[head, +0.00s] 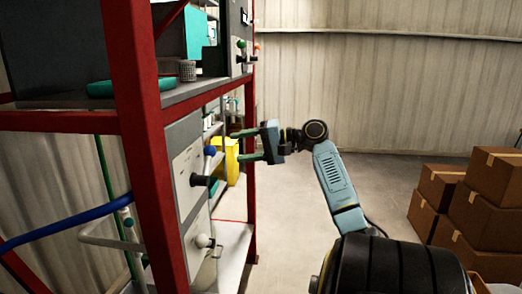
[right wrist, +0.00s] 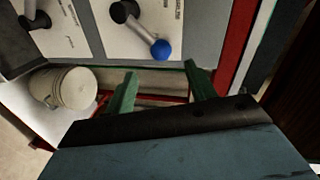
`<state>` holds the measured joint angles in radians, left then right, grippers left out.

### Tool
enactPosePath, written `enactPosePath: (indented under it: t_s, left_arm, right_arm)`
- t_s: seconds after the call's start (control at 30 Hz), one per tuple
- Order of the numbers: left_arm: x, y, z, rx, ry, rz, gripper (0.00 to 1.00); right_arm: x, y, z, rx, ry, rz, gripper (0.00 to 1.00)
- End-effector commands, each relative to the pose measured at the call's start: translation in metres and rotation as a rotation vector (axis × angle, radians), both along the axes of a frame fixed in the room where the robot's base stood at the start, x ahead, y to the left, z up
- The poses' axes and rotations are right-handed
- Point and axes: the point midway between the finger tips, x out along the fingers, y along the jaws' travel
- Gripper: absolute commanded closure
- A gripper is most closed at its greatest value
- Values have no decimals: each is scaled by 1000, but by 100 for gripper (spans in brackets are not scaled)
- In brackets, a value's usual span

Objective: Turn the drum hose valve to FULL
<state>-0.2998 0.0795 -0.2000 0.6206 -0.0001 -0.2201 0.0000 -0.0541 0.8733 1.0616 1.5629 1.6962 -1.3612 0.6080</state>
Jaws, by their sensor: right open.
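A lever with a blue ball knob (head: 210,151) sits on a pale panel (head: 187,172) of the red-framed rack; the knob also shows in the right wrist view (right wrist: 160,48), with its arm running to a black hub (right wrist: 124,11). Below it in the head view is a lever with a white knob (head: 203,240). The panel lettering is too small to read, so I cannot tell which lever is the drum hose valve. My right gripper (head: 240,146) is open and empty, its green fingers pointing at the rack, apart from the blue knob. My left gripper is out of view.
A red rack post (head: 150,150) stands close at left, with a blue hose (head: 65,222) behind it. A yellow object (head: 226,160) is beyond the panel. A white bucket (right wrist: 62,87) shows in the wrist view. Cardboard boxes (head: 480,205) are stacked at right; floor between is clear.

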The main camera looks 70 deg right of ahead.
Motion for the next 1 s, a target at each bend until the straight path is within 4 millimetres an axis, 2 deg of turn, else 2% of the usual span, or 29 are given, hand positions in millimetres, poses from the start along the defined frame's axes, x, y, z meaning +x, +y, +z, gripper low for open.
enactPosePath:
  t_s: [0.1, 0.33, 1.0]
  left_arm:
    - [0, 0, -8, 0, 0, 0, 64]
    - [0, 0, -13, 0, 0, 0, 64]
    - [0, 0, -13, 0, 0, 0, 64]
  right_arm:
    - [-22, -7, 3, -1, -1, -1, 45]
    - [-47, -14, 9, 1, 0, 0, 45]
    - [-51, -15, 10, 1, 0, 0, 45]
